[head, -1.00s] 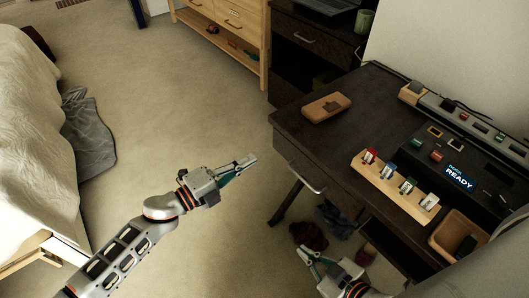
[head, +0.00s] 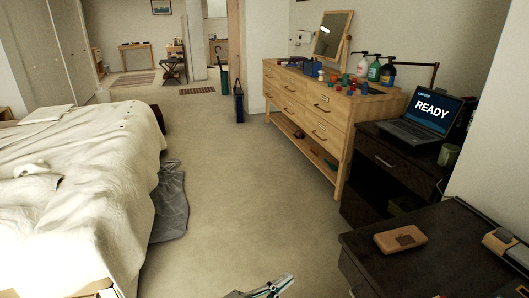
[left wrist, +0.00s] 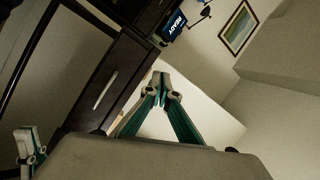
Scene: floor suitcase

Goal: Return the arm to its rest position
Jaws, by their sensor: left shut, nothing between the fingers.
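My left gripper (head: 272,288) shows at the bottom edge of the head view, over the bare floor between bed and desk. In the left wrist view its two teal-sided fingers (left wrist: 164,88) meet at the tips, shut with nothing between them. Part of what looks like my right gripper (left wrist: 28,148) shows at the lower left of that view; whether it is open cannot be told. The rest of both arms is out of the head view.
The dark desk (head: 450,235) is at the right, with a tan box (head: 400,239) on it. A laptop (head: 429,117) reads READY on a dark cabinet. A wooden dresser (head: 318,137) holds bottles. A bed (head: 75,200) is at the left. Floor between is clear.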

